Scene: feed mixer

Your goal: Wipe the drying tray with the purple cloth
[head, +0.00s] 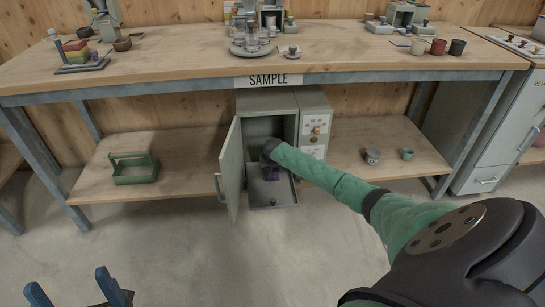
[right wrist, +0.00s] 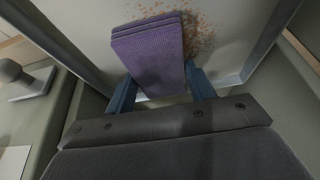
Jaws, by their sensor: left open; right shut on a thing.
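The drying tray (head: 285,193) is a grey tray pulled out at the front of the open sample cabinet (head: 315,105). In the right wrist view, the tray (right wrist: 262,22) has orange-brown crumbs (right wrist: 203,32) scattered on it, beside the cloth. The purple cloth (right wrist: 148,52) is a folded, ribbed pad. My right gripper (right wrist: 160,82) is shut on the cloth and holds it over the tray; I cannot tell whether the cloth touches the surface. My left gripper (head: 72,284) is open and empty at the bottom left.
The cabinet door (head: 230,171) stands open on the left of the tray. The workbench (head: 170,72) overhangs the cabinet. A green carrier (head: 135,170) is on the left lower shelf; two small cups (head: 373,156) are on the right one. The floor in front is clear.

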